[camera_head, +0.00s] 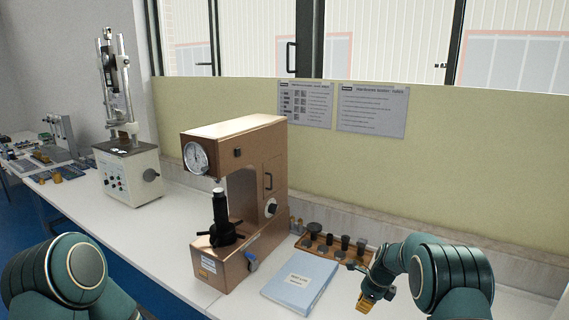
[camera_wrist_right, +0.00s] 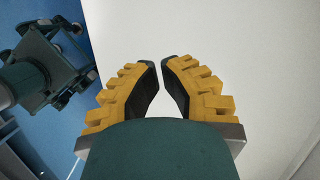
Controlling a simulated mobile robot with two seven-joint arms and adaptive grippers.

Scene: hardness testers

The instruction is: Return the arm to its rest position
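My right arm (camera_head: 440,275) comes in at the lower right of the head view, bent downward. Its right gripper (camera_head: 367,302) has yellow fingers pointing down, right of the blue folder and near the bench's front. In the right wrist view the right gripper (camera_wrist_right: 162,68) shows two yellow fingers with black pads. A narrow gap lies between the tips, and nothing is held. My left arm (camera_head: 68,280) shows only as a rounded green link at the lower left. The left gripper is out of view.
A copper-coloured hardness tester (camera_head: 240,190) stands mid-bench. A blue folder (camera_head: 300,279) lies beside it, with a wooden tray (camera_head: 358,263) of dark parts behind. Another tester (camera_head: 127,175) stands at the left. The white bench (camera_head: 165,225) is clear between the testers.

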